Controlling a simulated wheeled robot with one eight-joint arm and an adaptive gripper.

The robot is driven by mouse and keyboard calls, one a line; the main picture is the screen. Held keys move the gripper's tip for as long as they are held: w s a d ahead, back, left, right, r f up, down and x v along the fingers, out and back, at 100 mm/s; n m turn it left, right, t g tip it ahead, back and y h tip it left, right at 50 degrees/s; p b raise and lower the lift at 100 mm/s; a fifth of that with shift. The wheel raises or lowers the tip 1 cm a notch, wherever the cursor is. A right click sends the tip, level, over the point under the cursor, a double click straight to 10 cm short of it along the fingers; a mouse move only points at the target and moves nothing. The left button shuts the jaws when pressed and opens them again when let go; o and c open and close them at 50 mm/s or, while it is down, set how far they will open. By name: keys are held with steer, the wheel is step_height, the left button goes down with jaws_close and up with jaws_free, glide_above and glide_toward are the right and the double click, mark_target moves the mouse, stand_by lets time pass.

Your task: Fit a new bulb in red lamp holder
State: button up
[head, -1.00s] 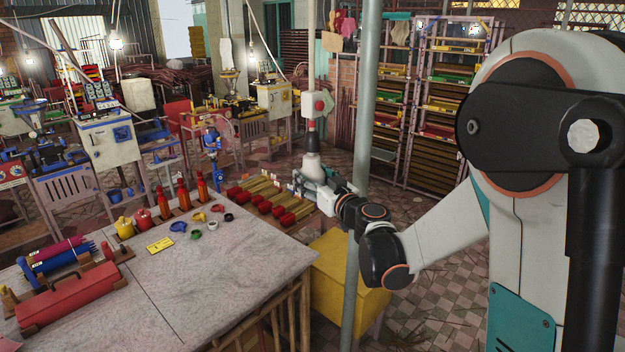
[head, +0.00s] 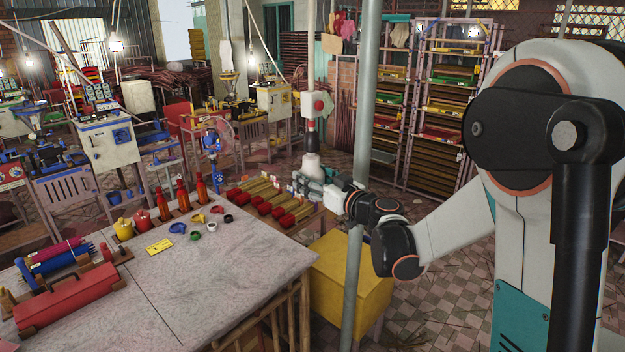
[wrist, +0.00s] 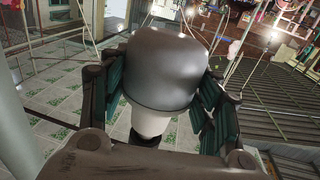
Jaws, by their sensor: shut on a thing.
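My gripper (head: 313,174) is shut on a pale bulb (head: 313,162), held upright beyond the far right edge of the grey table. Directly above the bulb is a dark lamp holder with a red band (head: 312,125), hanging below a white box with a red button (head: 318,104). I cannot tell whether the bulb touches the holder or is seated in it. In the wrist view the bulb (wrist: 165,70) shows large and grey between the two dark fingers, with a white neck and a black part below it.
The grey table (head: 215,275) carries a red toolbox (head: 70,297), several red bottles and small coloured rings. A grey pole (head: 362,130) stands close to the right of my gripper. A yellow box (head: 345,275) is below my arm. Shelving racks stand behind.

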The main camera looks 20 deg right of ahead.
steer(key=shift+n+g+y, duration=0.3)
steer(key=shift+n+y, duration=0.1)
steer(key=shift+y, duration=0.1)
steer(key=o, duration=1.2)
